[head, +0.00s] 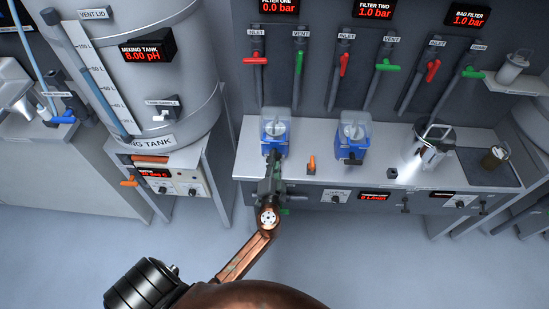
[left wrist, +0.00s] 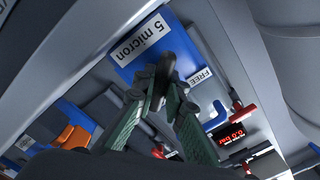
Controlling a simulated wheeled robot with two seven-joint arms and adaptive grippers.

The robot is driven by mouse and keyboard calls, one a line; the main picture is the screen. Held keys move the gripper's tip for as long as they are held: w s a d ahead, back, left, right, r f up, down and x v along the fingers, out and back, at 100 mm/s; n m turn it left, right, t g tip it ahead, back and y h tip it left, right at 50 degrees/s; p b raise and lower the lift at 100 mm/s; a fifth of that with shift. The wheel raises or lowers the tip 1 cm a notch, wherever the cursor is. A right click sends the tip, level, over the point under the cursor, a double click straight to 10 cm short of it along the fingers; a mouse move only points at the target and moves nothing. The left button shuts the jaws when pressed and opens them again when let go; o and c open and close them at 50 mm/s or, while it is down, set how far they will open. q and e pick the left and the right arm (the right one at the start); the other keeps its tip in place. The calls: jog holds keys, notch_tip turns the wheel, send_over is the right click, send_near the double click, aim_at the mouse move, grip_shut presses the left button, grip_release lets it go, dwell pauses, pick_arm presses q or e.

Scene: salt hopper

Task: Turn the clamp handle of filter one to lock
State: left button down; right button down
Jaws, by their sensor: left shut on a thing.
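Filter one (head: 275,132) is a blue housing with a clear top, on the grey bench under the sign FILTER ONE. My left gripper (head: 272,160) reaches its front from below in the head view. In the left wrist view, the blue housing (left wrist: 180,42) carries a label "5 micron" and a label "FREE" (left wrist: 201,76). There my left gripper (left wrist: 162,92) has its green-sided fingers closed on the dark clamp handle (left wrist: 164,66) at the housing's front. The fingers cover part of the handle, so its exact angle is hard to tell. My right gripper is not in view.
Filter two (head: 351,138), a similar blue unit, stands to the right. An orange handle (head: 311,165) stands on the bench between them. A shiny metal vessel (head: 431,146) stands further right. The mixing tank (head: 150,80) is at left. Valve handles (head: 255,60) line the wall behind.

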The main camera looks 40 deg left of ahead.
pick_arm(q)
jog(key=shift+m, duration=0.8)
jog(key=m+p, duration=0.1)
jog(key=m, duration=0.1)
jog(key=shift+m, duration=0.4)
jog(key=shift+f+m+p, duration=0.15)
jog(key=shift+m+p, duration=0.15)
jog(key=shift+m, duration=0.9)
jog(key=c, duration=2.1)
grip_release()
jog(key=shift+o, duration=0.7)
